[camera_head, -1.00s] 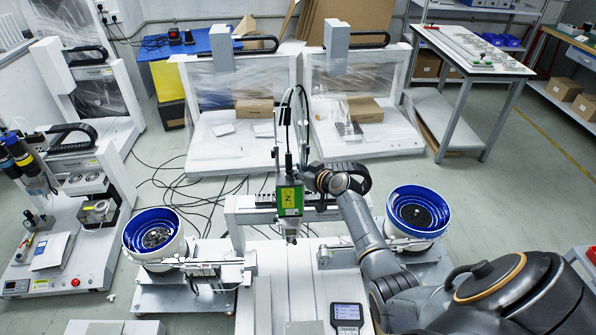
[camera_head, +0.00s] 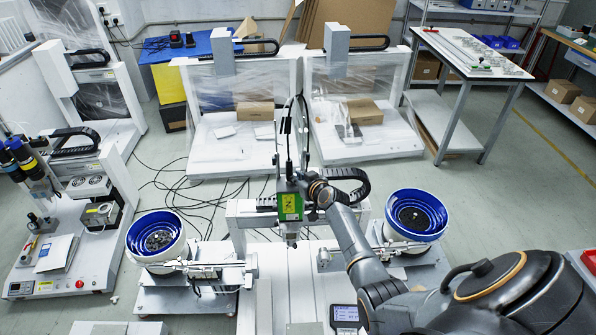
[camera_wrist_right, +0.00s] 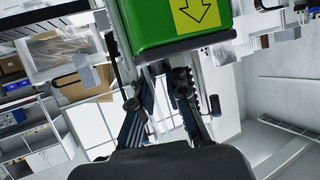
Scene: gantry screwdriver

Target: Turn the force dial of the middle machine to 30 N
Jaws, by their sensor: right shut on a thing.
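The middle machine (camera_head: 289,255) is a white gantry with a screwdriver head in a green housing (camera_head: 290,206) that has a yellow label. The housing also fills the top of the right wrist view (camera_wrist_right: 170,22), with a black arrow on the label. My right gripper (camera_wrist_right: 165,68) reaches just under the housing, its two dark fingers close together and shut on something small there. This appears to be the force dial, which the fingers and housing hide; I cannot read its setting. In the head view my right arm comes in from the lower right. My left gripper is not in view.
Blue-rimmed feeder bowls stand left (camera_head: 157,237) and right (camera_head: 416,214) of the middle machine. A small display (camera_head: 345,313) stands at its front. Black cables (camera_head: 205,205) lie on the floor behind. Another machine (camera_head: 75,235) stands at left.

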